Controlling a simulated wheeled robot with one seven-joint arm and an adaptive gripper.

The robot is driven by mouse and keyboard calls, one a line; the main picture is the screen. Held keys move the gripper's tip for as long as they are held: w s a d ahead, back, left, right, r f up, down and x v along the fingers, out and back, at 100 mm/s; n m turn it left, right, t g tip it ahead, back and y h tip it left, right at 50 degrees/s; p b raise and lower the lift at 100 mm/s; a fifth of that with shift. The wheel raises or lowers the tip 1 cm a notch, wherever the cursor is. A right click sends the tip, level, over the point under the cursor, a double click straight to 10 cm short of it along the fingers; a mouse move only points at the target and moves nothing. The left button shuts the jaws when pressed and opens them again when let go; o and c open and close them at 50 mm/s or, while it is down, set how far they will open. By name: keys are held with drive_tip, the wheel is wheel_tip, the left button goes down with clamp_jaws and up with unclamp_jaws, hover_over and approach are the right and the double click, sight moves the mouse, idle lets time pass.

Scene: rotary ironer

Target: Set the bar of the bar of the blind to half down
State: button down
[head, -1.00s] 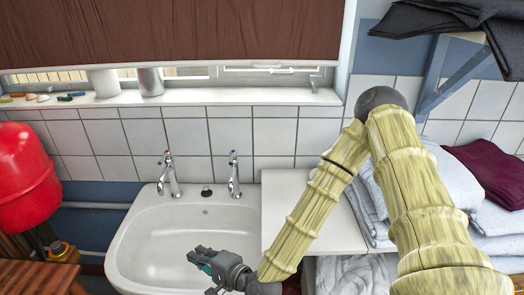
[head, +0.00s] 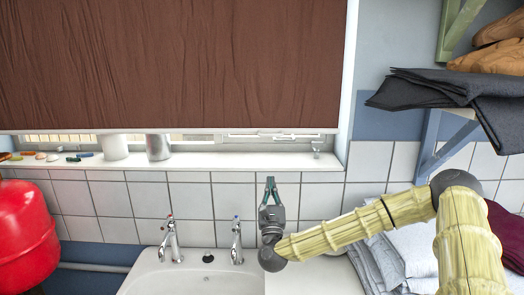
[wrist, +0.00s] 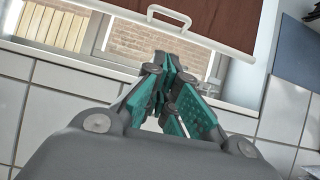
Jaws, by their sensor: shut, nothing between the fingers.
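The brown blind (head: 170,65) hangs over most of the window in the head view. Its pale bar (head: 200,131) runs along its lower edge, a little above the sill, with a narrow strip of window showing below. In the wrist view the bar (wrist: 218,46) crosses the top, and a white loop handle (wrist: 168,20) sticks out from it. My gripper (head: 271,182) is in front of the tiles, below the sill, pointing up. In the wrist view my gripper (wrist: 165,62) has its teal-padded fingers together and empty, apart from the bar and handle.
The window sill (head: 230,161) carries a white pot (head: 114,147), a grey pot (head: 158,147) and small items at left. Below are a washbasin (head: 150,284) and taps. A red vessel (head: 25,235) stands left; a shelf with dark cloth (head: 440,95) juts out at right.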

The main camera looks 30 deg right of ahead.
drive_tip(key=s+r+p+x, duration=0.1)
drive_tip(key=r+p+x, duration=0.1)
drive_tip(key=p+x, duration=0.6)
drive_tip(key=shift+w+d+r+h, duration=0.3)
drive_tip(key=shift+w+d+r, duration=0.65)
drive_tip(key=shift+w+r, duration=0.7)
drive_tip(key=shift+s+r, duration=0.1)
drive_tip(key=shift+s, duration=0.05)
drive_tip(key=shift+m, duration=0.3)
